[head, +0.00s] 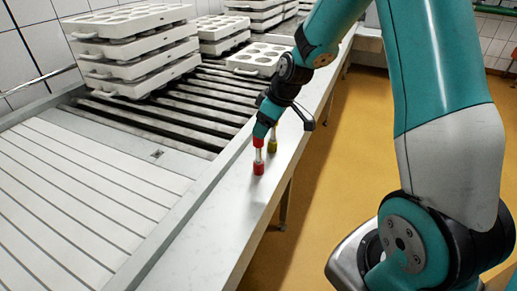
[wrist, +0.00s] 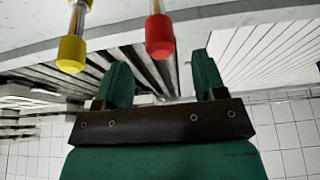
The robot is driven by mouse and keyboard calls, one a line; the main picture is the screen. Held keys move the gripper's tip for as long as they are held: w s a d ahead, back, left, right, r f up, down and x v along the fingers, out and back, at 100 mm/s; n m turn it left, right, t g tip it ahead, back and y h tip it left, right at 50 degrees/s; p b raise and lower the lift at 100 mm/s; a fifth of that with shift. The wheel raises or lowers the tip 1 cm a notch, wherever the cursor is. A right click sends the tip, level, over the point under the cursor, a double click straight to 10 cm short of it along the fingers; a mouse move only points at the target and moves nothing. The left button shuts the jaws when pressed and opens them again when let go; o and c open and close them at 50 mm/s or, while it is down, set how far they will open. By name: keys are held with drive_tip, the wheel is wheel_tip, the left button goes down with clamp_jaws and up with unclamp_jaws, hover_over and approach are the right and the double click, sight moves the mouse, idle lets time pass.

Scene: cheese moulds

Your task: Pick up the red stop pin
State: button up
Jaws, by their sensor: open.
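The red stop pin (head: 258,168) stands upright on the pale ledge, with red ends and a light metal shaft. In the wrist view the pin's red end (wrist: 159,36) appears just beyond the fingertips, sideways between the two fingers. My gripper (head: 263,129) is over the top of the pin in the head view. Its green fingers (wrist: 158,60) are apart, with nothing held between them. I cannot tell whether a finger touches the pin.
A yellow pin (head: 272,145) stands close beside the red one, and also shows in the wrist view (wrist: 72,52). The narrow ledge (head: 222,215) drops to the orange floor on the right. Stacked white moulds (head: 135,50) and a roller conveyor (head: 165,115) lie behind.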

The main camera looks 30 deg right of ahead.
hover_over(259, 153)
drive_tip(key=f, duration=0.3)
drive_tip(key=w+f, duration=0.1)
drive_tip(key=shift+d+f+p, duration=0.2)
drive_tip(key=shift+f+p, duration=0.1)
drive_tip(key=shift+f, duration=0.05)
drive_tip(key=c, duration=1.1)
drive_tip(key=shift+c, duration=0.2)
drive_tip(key=shift+r, duration=0.1)
